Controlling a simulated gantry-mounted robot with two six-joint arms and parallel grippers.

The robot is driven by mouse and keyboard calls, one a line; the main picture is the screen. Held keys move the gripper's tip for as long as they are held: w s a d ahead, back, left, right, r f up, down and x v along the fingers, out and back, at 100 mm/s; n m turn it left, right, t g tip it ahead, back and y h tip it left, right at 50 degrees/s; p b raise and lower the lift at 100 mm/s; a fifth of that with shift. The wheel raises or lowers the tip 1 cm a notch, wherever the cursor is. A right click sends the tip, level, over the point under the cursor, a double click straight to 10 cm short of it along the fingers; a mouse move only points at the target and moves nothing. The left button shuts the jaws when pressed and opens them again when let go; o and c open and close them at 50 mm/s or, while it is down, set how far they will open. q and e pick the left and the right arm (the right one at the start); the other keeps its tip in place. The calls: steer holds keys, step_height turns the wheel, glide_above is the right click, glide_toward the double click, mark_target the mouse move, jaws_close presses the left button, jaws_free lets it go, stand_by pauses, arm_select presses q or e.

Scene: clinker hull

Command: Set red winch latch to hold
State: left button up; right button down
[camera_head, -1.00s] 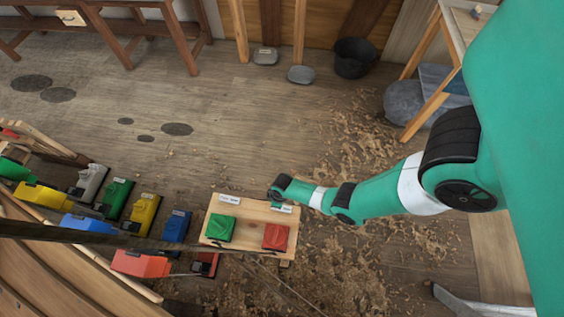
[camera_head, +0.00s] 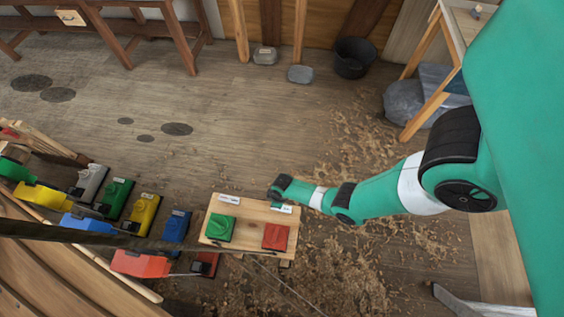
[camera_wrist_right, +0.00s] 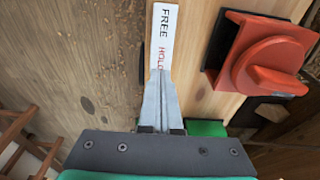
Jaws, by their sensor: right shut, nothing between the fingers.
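A wooden board (camera_head: 248,242) carries a green latch (camera_head: 220,227) on its left and a red latch (camera_head: 276,237) on its right. In the right wrist view the red latch (camera_wrist_right: 268,58) has a square base and a raised handle whose end points to the lower right. A white label (camera_wrist_right: 163,40) beside it reads FREE and HOLD. My right gripper (camera_head: 274,197) is at the board's far edge. Its shut, empty fingertips (camera_wrist_right: 160,76) cover the label's HOLD end, clear of the red latch. I cannot tell whether they touch the label. My left gripper is not in view.
Several coloured blocks and latches, such as a blue one (camera_head: 177,229), line the hull (camera_head: 35,265) at the left. A dark rail crosses in front of them. Wood shavings (camera_head: 345,280) cover the floor, and a black bucket (camera_head: 353,57) stands at the back.

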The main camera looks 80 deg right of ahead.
steer(key=shift+f+b, duration=1.3)
steer(key=shift+f, duration=0.1)
stand_by(0.3)
steer(key=shift+r, duration=0.1)
step_height(320, 180, up, 7)
steer(key=p, duration=0.7)
steer(key=shift+a, duration=0.1)
stand_by(0.3)
